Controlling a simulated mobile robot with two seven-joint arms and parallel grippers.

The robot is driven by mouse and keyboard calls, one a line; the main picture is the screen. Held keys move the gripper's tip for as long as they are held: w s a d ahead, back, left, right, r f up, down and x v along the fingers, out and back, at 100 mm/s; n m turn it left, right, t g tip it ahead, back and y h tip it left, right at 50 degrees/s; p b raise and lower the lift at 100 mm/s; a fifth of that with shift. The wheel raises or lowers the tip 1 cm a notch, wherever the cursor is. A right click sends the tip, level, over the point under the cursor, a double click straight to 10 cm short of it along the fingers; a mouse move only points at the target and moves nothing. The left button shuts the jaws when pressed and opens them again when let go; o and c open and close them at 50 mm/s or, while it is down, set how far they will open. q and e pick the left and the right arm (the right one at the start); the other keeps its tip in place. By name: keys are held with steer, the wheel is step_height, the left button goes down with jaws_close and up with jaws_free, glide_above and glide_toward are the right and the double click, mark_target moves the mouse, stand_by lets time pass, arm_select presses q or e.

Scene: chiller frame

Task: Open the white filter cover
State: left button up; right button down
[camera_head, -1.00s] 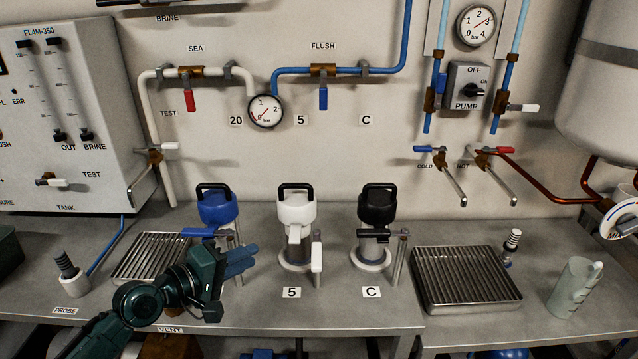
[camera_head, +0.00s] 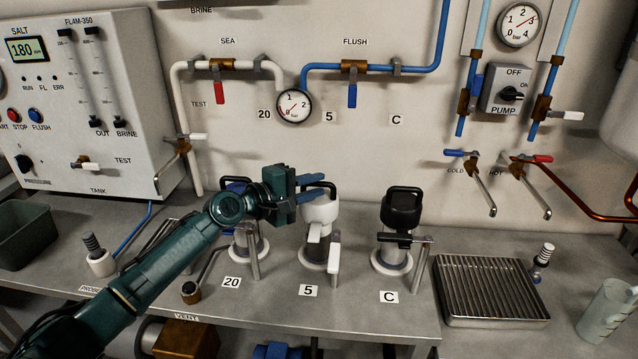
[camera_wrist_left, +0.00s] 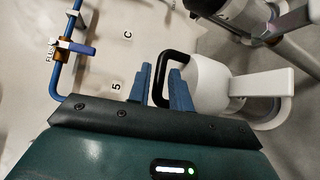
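The white filter cover (camera_head: 319,209) sits upright on its filter housing above the "5" label, with a black loop handle (camera_head: 331,188) on top and a white lever in front. My left gripper (camera_head: 309,182) is at the left side of this handle. In the left wrist view the cover (camera_wrist_left: 212,80) lies right of centre. The gripper's two blue fingers (camera_wrist_left: 160,90) are apart there, and part of the black handle (camera_wrist_left: 160,68) shows in the gap between them. I cannot tell whether they touch it. My right gripper is in neither view.
A blue-topped filter (camera_head: 236,187) stands to the left, partly hidden by my left arm. A black-topped filter (camera_head: 403,208) stands close on the right. A ribbed metal tray (camera_head: 490,290) lies further right. Pipes and a gauge (camera_head: 294,106) are on the wall behind.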

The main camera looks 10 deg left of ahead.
arm_select(q)
steer(key=shift+x, duration=0.95)
jaws_close()
